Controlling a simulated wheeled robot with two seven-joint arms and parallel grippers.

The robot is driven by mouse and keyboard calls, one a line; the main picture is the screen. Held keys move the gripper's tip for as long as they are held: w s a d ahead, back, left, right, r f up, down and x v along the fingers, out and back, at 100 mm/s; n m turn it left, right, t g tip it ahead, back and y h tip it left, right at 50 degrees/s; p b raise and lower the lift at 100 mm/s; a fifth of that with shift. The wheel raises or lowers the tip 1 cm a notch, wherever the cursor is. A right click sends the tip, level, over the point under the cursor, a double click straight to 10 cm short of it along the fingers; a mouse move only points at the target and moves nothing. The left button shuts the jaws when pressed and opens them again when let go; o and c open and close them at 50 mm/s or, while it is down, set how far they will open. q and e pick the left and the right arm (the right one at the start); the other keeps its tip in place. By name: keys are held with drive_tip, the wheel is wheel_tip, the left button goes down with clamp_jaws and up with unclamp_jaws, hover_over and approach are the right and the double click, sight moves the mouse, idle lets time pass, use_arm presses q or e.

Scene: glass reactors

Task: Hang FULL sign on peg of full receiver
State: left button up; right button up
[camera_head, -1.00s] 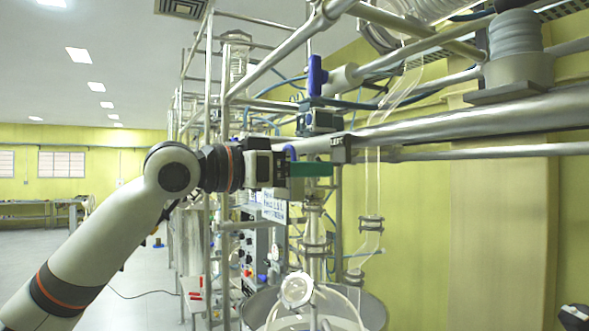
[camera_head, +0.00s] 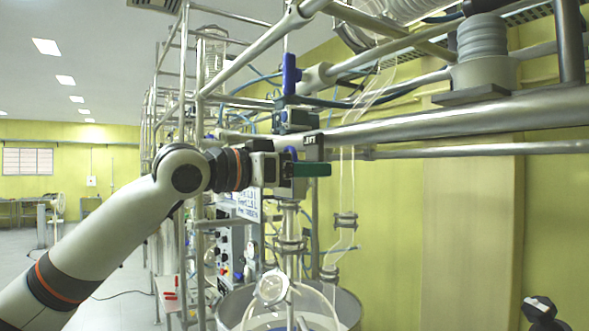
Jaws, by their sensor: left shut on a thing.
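My left gripper (camera_head: 288,168) reaches in from the left at the middle of the view, seen from the side. It is shut on a small dark green sign (camera_head: 314,170), which sticks out to its right. Any writing on the sign cannot be read. Below hang glass tubes and a round glass part (camera_head: 272,287) over a wide vessel (camera_head: 347,308).
Metal frame pipes surround the gripper above and behind. A blue-handled valve (camera_head: 290,75) stands just above the tag. A control panel (camera_head: 222,262) is behind, lower left. A dark object (camera_head: 540,311) shows at the lower right. Open floor lies at the left.

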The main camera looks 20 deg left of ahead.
use_arm(q)
drive_tip(key=shift+w+d, duration=0.3)
drive_tip(key=shift+w, duration=0.05)
drive_tip(key=shift+p+x, duration=0.5)
drive_tip(key=shift+x, duration=0.3)
drive_tip(key=shift+w+d+f, duration=0.1)
drive_tip(key=shift+w+f, duration=0.05)
drive_tip(key=shift+f, duration=0.45)
idle(0.3)
idle(0.4)
drive_tip(key=o, duration=1.1)
drive_tip(key=shift+c, duration=0.2)
drive_tip(key=shift+c, duration=1)
drive_tip(key=b+v, duration=0.1)
drive_tip(key=v, duration=0.6)
